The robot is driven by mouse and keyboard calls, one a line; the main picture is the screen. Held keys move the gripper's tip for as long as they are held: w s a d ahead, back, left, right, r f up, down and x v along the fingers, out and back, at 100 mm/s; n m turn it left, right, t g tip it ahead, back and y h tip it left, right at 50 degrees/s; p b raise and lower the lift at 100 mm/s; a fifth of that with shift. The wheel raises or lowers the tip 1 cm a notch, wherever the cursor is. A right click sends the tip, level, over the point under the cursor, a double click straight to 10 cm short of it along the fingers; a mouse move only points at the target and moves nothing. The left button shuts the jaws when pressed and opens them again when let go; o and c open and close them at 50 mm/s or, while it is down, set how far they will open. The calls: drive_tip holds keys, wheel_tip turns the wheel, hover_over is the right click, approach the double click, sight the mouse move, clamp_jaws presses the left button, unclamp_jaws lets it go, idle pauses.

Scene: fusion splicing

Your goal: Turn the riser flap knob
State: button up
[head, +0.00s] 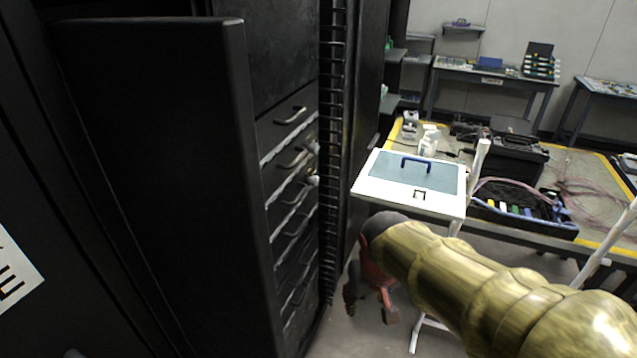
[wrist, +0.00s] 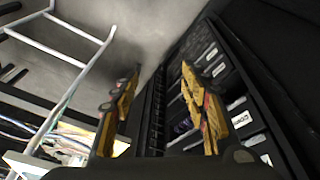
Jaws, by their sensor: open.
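A tall black rack (head: 288,115) with several handled drawers stands close left, its dark door (head: 150,180) open. Its labelled modules (wrist: 236,104) fill the wrist view's right. A white frame (wrist: 75,75) stands at left there. A workbench (head: 590,170) with tools lies beyond.

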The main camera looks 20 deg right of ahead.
drive_tip(key=w+d+f+m+t+p, duration=0.1)
drive_tip(key=w+d+f+t, duration=0.1)
drive_tip(key=w+d+f, duration=0.6)
drive_tip(key=w+d+f+t+h+p, duration=0.1)
drive_tip(key=w+d+f+t, duration=0.15)
drive_tip(key=w+d, duration=0.6)
drive_tip(key=w+d+f+m+t+p, duration=0.1)
drive_tip(key=w+d+f, duration=0.45)
drive_tip(key=w, duration=0.65)
drive_tip(key=t+y, duration=1)
drive_tip(key=y, duration=0.2)
approach(317, 182)
drive_tip(key=w, duration=0.2)
drive_tip(key=x, duration=0.3)
drive_tip(key=b+x, duration=0.1)
drive_tip(key=x, duration=0.2)
drive_tip(key=shift+s+a, duration=0.25)
drive_tip(key=shift+a, duration=0.1)
drive_tip(key=shift+w+a+r, duration=0.25)
drive_tip(key=shift+w, duration=0.35)
drive_tip(key=shift+c, duration=0.2)
drive_tip(key=c, duration=1.1)
